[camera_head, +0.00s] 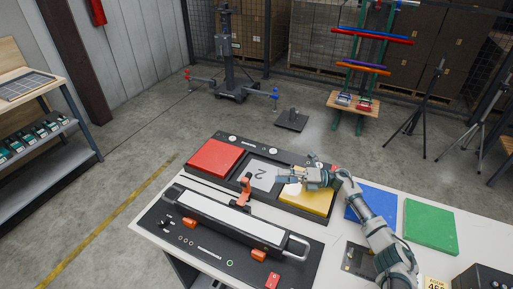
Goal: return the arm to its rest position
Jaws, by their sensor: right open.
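My right arm (368,212) comes in from the lower right over the white table. Its gripper (283,178) points left, above the grey square marked 2 (262,174) and the yellow square (305,198) in the black tray. The gripper is open, and I see nothing between its fingers. It hides part of the yellow square. My left gripper is not in view.
A red square (215,158) sits at the tray's left end. A long black case with a white top (230,218) and orange latches lies in front. Blue (378,203) and green (429,226) squares lie on the table's right. Tripods (424,110) stand behind.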

